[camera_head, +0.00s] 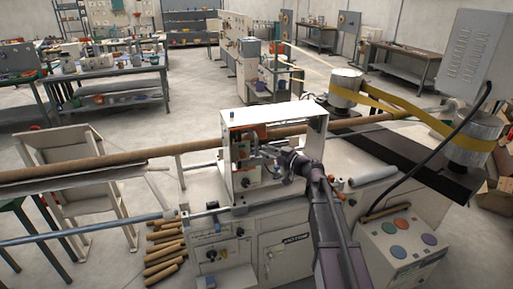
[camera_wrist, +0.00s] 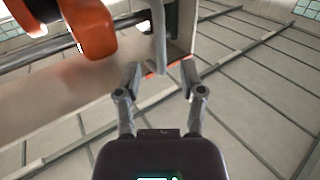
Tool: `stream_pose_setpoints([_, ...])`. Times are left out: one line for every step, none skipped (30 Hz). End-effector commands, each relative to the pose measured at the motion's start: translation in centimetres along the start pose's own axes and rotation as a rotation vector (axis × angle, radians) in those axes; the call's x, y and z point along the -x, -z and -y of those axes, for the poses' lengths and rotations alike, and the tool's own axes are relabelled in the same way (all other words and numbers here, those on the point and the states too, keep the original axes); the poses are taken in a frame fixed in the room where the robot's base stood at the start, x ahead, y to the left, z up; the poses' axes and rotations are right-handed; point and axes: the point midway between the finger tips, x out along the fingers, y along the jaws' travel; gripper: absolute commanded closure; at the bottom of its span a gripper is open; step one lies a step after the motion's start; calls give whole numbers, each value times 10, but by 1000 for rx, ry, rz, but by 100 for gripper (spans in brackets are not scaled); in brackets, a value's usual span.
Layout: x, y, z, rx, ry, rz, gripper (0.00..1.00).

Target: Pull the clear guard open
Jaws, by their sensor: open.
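The guard (camera_head: 275,113) stands on the winder as a white-topped box around the winding head; its clear panel is hard to make out. My gripper (camera_head: 278,157) is at the open-looking front of this box, toward its right side. In the wrist view my gripper (camera_wrist: 160,78) is open, with one finger on each side. A grey curved bar (camera_wrist: 158,35), which looks like a handle, reaches down toward the gap between the fingertips. I cannot tell whether the fingers touch it. A pale panel (camera_wrist: 100,95) with a red edge lies behind it.
An orange part (camera_wrist: 88,28) is close at upper left in the wrist view. A long brown tube (camera_head: 80,168) runs through the winder. Yellow belt (camera_head: 385,103) and drums are at right. A control box (camera_head: 402,240) with coloured buttons stands at front right.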

Motion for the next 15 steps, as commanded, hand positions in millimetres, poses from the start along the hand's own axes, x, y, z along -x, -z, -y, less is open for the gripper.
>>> stream_pose_setpoints([-10, 0, -1, 0, 3, 0, 49])
stream_pose_setpoints([-14, 0, -1, 0, 3, 0, 49])
stream_pose_setpoints([-20, 0, -1, 0, 2, 0, 49])
stream_pose_setpoints([-24, 0, -1, 0, 1, 0, 49])
stream_pose_setpoints([-28, 0, -1, 0, 2, 0, 49])
stream_pose_setpoints([-33, 0, -1, 0, 2, 0, 49])
stream_pose_setpoints([-37, 0, -1, 0, 2, 0, 49])
stream_pose_setpoints([-40, 0, -1, 0, 2, 0, 49])
stream_pose_setpoints([-43, 0, -1, 0, 1, 0, 49])
stream_pose_setpoints([-46, 0, -1, 0, 1, 0, 49])
stream_pose_setpoints([-48, 0, -1, 0, 1, 0, 49])
stream_pose_setpoints([-50, 0, -1, 0, 0, 0, 49])
stream_pose_setpoints([-52, 0, 0, 0, 0, 0, 49])
stream_pose_setpoints([-53, 0, 0, 0, 1, 0, 49])
stream_pose_setpoints([-54, 0, 0, 0, 1, 0, 49])
